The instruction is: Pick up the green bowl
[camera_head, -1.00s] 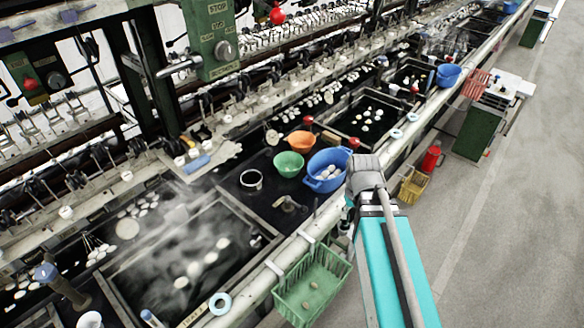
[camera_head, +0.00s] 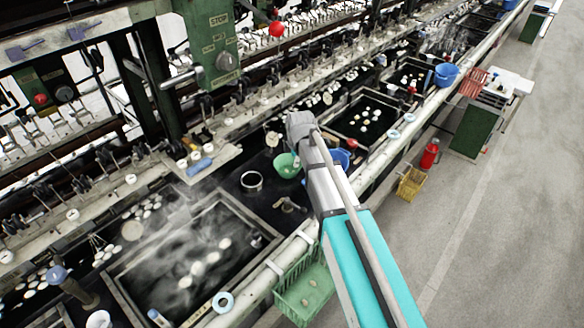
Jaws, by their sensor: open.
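The green bowl (camera_head: 284,167) sits on the dark ledge between the basins, with its right part hidden by my arm. My gripper (camera_head: 298,161) hangs below my grey wrist, over the right side of the bowl. Only a small dark part of it shows; it is open, and I see nothing held. I cannot tell whether it touches the bowl. The orange bowl is hidden behind my arm.
A blue basin (camera_head: 341,157) shows partly right of my arm. A round metal-rimmed cup (camera_head: 251,181) stands left of the green bowl, and a tap-like fitting (camera_head: 289,205) is in front. A green basket (camera_head: 306,292) hangs at the front rail.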

